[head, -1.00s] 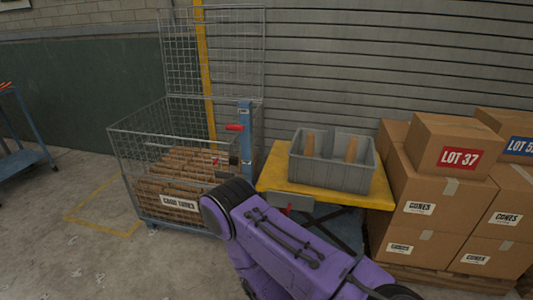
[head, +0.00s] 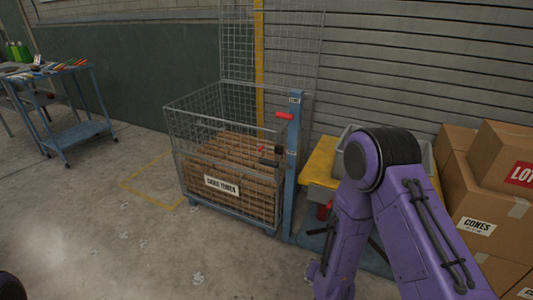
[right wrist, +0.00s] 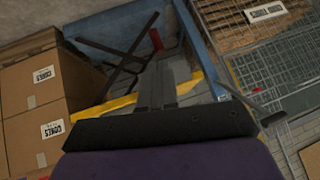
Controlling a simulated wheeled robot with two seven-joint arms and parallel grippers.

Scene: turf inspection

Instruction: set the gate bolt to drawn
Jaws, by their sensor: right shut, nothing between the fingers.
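A blue post (head: 294,160) stands at the right front corner of a wire cage (head: 225,165). A red handle (head: 283,115) sticks out left near its top. Lower down is a black-ended lever (head: 269,162) with a small red part beside it; I cannot tell which is the bolt. In the right wrist view the blue post (right wrist: 198,48) and a grey, dark-ended lever (right wrist: 268,112) show right of my fingers. My right gripper (right wrist: 162,85) is shut and empty, apart from the lever. In the head view its fingers are not clear. My left gripper is out of view.
A yellow-topped table (head: 320,165) with a grey bin stands right of the post, partly behind my right arm. Stacked cartons (head: 475,215) are at the right. A blue trolley (head: 78,125) stands far left. The floor before the cage is clear.

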